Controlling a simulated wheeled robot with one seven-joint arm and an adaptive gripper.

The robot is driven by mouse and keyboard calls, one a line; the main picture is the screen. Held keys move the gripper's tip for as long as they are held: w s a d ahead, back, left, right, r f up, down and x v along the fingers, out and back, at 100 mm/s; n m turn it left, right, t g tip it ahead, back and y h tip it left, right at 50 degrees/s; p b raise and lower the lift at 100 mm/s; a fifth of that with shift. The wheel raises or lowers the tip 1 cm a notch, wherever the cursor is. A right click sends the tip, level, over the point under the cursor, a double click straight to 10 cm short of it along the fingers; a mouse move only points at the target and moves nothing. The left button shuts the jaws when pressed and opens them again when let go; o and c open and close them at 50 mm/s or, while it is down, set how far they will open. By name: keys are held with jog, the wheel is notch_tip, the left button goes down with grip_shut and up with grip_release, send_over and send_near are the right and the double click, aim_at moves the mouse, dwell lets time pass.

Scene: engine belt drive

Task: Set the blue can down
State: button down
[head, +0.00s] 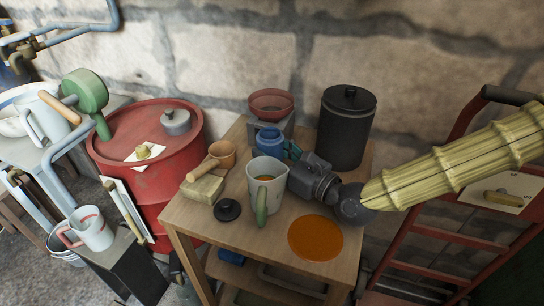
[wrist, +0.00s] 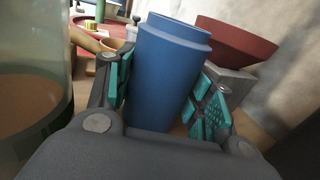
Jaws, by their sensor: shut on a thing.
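The blue can (head: 268,142) is at the back of the small wooden table (head: 190,219) in the head view. It fills the middle of the wrist view (wrist: 168,75), tilted slightly in the picture. My gripper (head: 293,152) reaches in from the right, with its teal-padded fingers on both sides of the can (wrist: 165,95). It is shut on the can. The can's lower part is hidden behind the white jug and my gripper, so I cannot tell whether it touches the tabletop.
A white jug (head: 262,181) stands just in front. A red bowl on a grey block (head: 271,103) is behind, a black canister (head: 346,125) to the right. A wooden cup (head: 222,153), sponge-like block (head: 202,190), black lid (head: 227,210) and orange disc (head: 315,237) lie around.

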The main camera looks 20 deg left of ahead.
jog(key=shift+f, duration=0.35)
jog(key=c, duration=0.9)
grip_release()
jog(key=shift+o, duration=0.2)
jog(key=shift+r, duration=0.1)
jog(key=shift+s+d, duration=0.2)
jog(key=shift+d, duration=0.3)
jog(key=shift+p+v, duration=0.75)
jog(key=shift+v, duration=4.75)
jog(key=shift+r, duration=0.1)
